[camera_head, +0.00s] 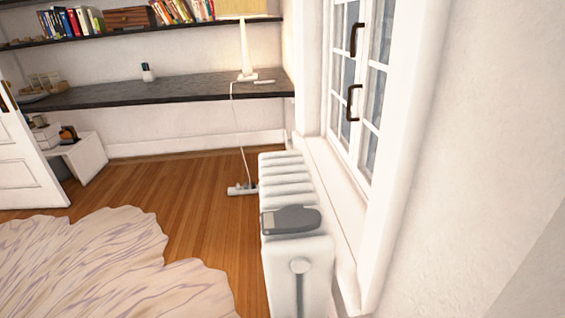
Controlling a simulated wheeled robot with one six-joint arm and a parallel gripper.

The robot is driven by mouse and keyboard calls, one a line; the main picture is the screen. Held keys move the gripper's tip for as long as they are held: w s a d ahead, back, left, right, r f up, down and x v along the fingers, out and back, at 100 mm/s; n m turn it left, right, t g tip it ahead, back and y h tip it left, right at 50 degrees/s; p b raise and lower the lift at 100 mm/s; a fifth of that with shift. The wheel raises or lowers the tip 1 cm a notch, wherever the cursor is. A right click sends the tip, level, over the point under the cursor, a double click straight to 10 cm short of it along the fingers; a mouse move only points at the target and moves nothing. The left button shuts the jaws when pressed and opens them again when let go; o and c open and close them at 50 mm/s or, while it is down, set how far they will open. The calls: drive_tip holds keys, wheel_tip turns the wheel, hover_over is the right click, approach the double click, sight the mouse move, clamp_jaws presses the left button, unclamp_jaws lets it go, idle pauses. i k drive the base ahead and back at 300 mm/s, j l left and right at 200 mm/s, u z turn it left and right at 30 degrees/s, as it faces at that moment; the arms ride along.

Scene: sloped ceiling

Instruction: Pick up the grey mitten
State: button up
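The grey mitten (292,219) lies flat on top of the white radiator (284,170), near its closer end. Its rounded end points right, toward the window, and its lighter cuff is on the left. My gripper is not visible in this view, so nothing shows between it and the mitten.
The window (355,90) with dark handles and its sill (335,190) run along the radiator's right side. A dark desk (160,90) with a lamp (245,50) is at the back. A pale rug (90,265) lies left. Wooden floor (205,200) left of the radiator is mostly clear, except a power strip (241,190).

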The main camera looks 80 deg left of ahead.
sight(291, 218)
drive_tip(key=u, duration=2)
